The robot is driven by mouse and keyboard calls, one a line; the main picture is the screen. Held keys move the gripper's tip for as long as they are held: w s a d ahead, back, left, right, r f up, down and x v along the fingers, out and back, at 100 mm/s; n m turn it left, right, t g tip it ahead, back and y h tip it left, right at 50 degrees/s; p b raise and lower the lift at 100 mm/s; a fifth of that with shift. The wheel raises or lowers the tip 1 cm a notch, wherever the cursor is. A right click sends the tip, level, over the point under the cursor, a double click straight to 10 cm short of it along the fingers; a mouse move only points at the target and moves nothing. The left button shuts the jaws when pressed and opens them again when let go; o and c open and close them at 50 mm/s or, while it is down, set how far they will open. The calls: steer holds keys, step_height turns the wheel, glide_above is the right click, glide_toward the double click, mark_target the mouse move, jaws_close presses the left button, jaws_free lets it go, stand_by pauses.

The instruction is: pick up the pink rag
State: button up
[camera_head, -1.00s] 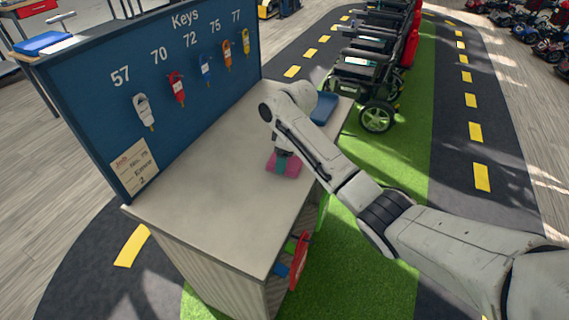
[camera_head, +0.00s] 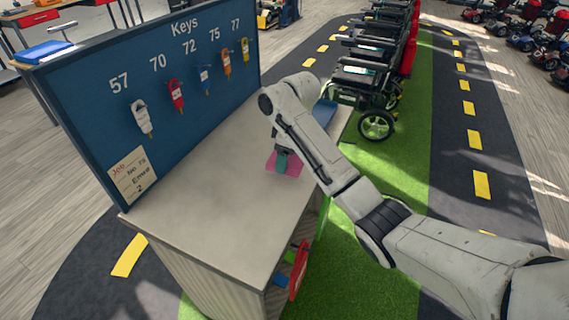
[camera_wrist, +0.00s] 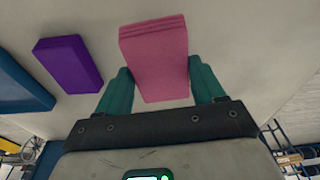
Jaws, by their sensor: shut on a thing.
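The pink rag (camera_head: 294,162) is a folded block over the grey counter top, near its right edge. In the wrist view the pink rag (camera_wrist: 155,50) lies between the two teal fingers. My gripper (camera_head: 281,158) points down at the rag. It is shut on the rag in the wrist view (camera_wrist: 159,76), with one finger against each side. I cannot tell whether the rag is clear of the counter.
The counter (camera_head: 220,190) is bare towards the front. A blue key board (camera_head: 100,100) with hanging keys stands along its left side. A purple block (camera_wrist: 68,64) and a blue item (camera_wrist: 20,88) are beside the rag. Parked wheelchairs (camera_head: 375,75) stand behind.

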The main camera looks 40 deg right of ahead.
steer(key=s+r+p, duration=0.1)
steer(key=r, duration=0.1)
steer(key=s+a+r+p, duration=0.1)
steer(key=r+p, duration=0.1)
steer(key=s+r+p, duration=0.1)
steer(key=s+r, duration=0.1)
steer(key=shift+a, duration=0.15)
steer(key=s+a+r+p, duration=0.2)
steer(key=s+a+p, duration=0.1)
steer(key=s, duration=0.5)
steer(key=shift+a+r, duration=0.2)
steer(key=shift+r, duration=0.15)
steer(key=o, duration=0.5)
steer(key=shift+c, duration=0.2)
steer(key=c, duration=0.4)
